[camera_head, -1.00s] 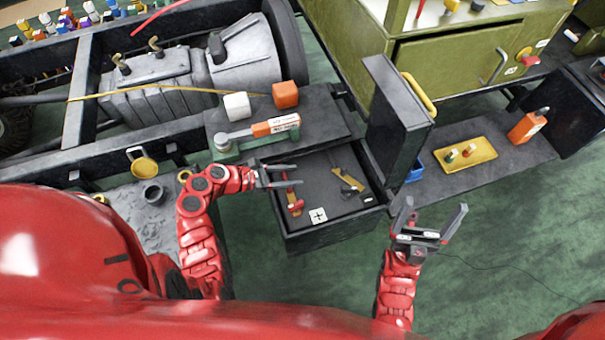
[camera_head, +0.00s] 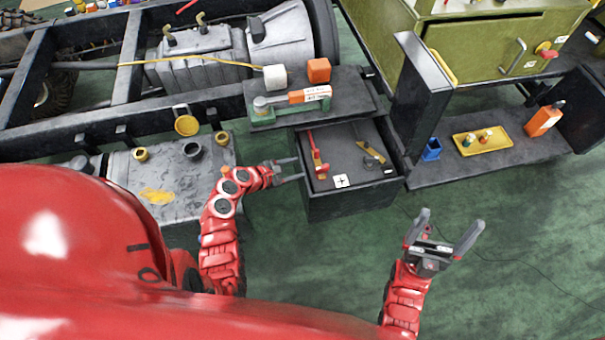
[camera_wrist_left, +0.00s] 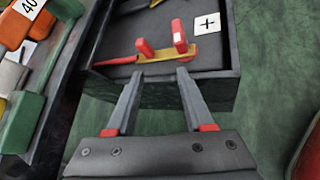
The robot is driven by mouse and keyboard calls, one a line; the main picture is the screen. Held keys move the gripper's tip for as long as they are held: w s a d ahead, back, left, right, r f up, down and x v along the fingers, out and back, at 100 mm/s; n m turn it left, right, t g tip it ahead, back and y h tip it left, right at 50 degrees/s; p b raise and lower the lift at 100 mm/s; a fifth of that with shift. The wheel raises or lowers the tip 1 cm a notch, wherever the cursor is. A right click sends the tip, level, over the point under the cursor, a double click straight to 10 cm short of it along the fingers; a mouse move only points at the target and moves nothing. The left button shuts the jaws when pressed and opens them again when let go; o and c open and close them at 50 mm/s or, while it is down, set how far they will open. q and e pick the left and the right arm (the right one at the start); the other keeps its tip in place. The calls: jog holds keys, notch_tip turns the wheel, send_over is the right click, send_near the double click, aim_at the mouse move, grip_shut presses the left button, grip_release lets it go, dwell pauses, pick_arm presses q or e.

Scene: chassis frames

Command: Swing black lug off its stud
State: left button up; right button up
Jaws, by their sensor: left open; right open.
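An open dark box (camera_head: 350,202) holds two yellow strips. The right strip (camera_head: 370,147) carries a small dark piece (camera_head: 373,158), which looks like the black lug; its stud is too small to make out. The left strip bears a red lug (camera_head: 318,160), seen with red upright parts in the left wrist view (camera_wrist_left: 145,48). My left gripper (camera_head: 301,169) is open and empty at the box's left wall; in the left wrist view its fingers (camera_wrist_left: 160,75) point at the near wall. The dark piece is not visible there. My right gripper (camera_head: 450,220) is open and empty over the floor.
A plus label (camera_head: 341,181) lies inside the box. A shelf with a green and orange tool (camera_head: 290,99), a white block (camera_head: 275,77) and an orange block (camera_head: 319,70) stands behind. An upright dark panel (camera_head: 418,95) rises at the right. Green floor is clear in front.

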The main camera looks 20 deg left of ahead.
pick_arm(q)
jog(key=w+a+m+t+y, duration=0.1)
jog(key=w+a+t+y, duration=0.1)
jog(key=a+y, duration=0.2)
jog(key=shift+w+a+y+p, duration=0.15)
jog(key=shift+a+y+p, duration=0.25)
jog(key=shift+a, duration=0.8)
